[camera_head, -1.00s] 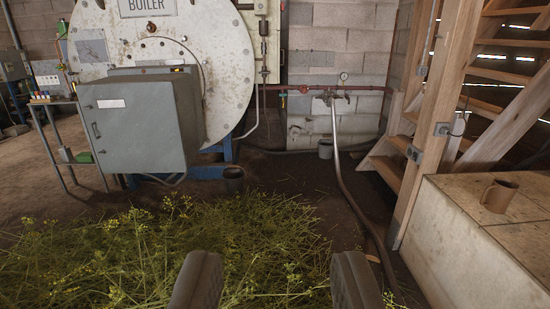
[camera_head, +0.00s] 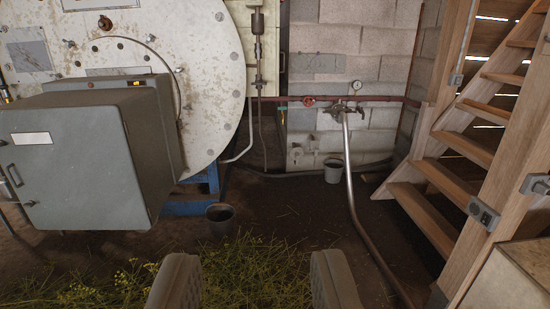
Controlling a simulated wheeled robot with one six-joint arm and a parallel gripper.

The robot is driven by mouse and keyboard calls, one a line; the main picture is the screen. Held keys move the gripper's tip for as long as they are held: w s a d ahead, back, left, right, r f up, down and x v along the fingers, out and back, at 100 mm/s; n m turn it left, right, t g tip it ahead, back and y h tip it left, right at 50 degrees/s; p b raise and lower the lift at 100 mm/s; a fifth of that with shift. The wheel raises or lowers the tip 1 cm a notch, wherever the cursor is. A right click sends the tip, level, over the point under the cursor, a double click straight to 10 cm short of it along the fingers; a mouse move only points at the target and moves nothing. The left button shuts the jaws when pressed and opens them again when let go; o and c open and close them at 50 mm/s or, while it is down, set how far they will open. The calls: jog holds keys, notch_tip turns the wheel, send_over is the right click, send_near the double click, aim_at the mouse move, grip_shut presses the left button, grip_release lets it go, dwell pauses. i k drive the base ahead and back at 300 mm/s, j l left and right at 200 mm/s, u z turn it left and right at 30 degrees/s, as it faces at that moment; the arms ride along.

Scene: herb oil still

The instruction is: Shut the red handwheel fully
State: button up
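A small red handwheel (camera_head: 308,101) sits on the horizontal red-brown pipe (camera_head: 385,99) along the block wall, right of the boiler. How far it is turned cannot be told at this distance. My gripper (camera_head: 250,285) is at the bottom of the view, its two fingers wide apart with nothing between them. It is well short of the handwheel, above the cut herbs.
The round boiler (camera_head: 215,70) and its grey cabinet (camera_head: 75,165) fill the left. A bucket (camera_head: 220,217) stands on the floor ahead, another (camera_head: 333,172) by the wall. A hose (camera_head: 365,235) drops from the pipe valve. Wooden stairs (camera_head: 420,215) stand right. Dark floor lies between.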

aim_at(308, 102)
jog(key=i+j+z, duration=0.15)
jog(key=i, duration=1.55)
jog(key=i+l+z, duration=0.15)
jog(key=i, duration=0.65)
jog(key=i+l+z, duration=0.15)
jog(key=i, duration=0.7)
jog(key=i+l+u, duration=0.5)
jog(key=i+l, duration=0.45)
